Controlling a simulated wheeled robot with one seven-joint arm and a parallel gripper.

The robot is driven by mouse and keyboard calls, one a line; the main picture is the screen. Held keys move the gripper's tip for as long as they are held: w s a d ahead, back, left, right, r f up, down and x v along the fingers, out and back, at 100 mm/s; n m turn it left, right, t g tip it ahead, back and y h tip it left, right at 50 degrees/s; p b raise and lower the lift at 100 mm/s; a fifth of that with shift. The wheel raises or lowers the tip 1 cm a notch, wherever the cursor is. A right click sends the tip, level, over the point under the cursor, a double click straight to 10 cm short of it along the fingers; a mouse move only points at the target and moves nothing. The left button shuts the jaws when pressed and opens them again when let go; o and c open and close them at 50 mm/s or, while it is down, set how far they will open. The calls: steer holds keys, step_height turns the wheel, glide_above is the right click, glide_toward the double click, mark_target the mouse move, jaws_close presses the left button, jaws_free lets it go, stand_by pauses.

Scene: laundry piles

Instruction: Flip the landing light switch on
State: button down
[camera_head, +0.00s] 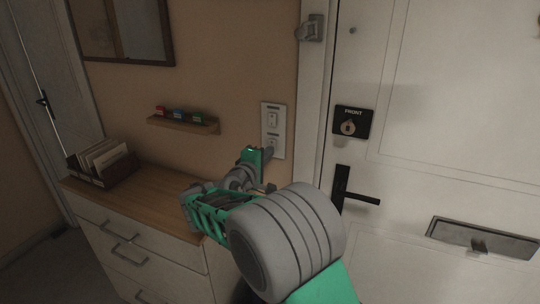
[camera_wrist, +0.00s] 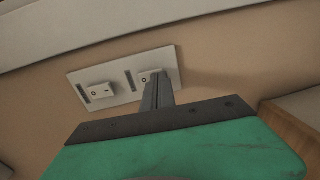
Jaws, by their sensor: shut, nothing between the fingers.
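A white wall plate (camera_head: 265,108) holds two switches, an upper one (camera_head: 272,119) and a lower one (camera_head: 271,142). Labels by the switches are too small to read, so I cannot tell which is the landing light. My gripper (camera_head: 269,152) is shut and empty, its tips at the lower switch. In the wrist view the plate (camera_wrist: 119,88) lies tilted, with one switch (camera_wrist: 101,91) clear at left. The shut fingers (camera_wrist: 160,77) overlap the right switch (camera_wrist: 146,76) and partly hide it. I cannot tell whether they touch it.
A wood-topped drawer unit (camera_head: 150,196) stands below left, with a letter holder (camera_head: 104,165) on it. A small shelf (camera_head: 184,125) carries several coloured items. The front door (camera_head: 445,120) is at right, with a dark handle (camera_head: 357,196) and a lock plate (camera_head: 351,122).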

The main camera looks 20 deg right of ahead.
steer(key=shift+d, duration=0.1)
steer(key=shift+f, duration=0.1)
steer(key=f+b+v, duration=0.2)
steer(key=f+v, duration=0.1)
steer(key=v, duration=1)
steer(key=shift+s+a+b, duration=0.3)
steer(key=shift+a, duration=0.1)
steer(key=shift+f, duration=0.1)
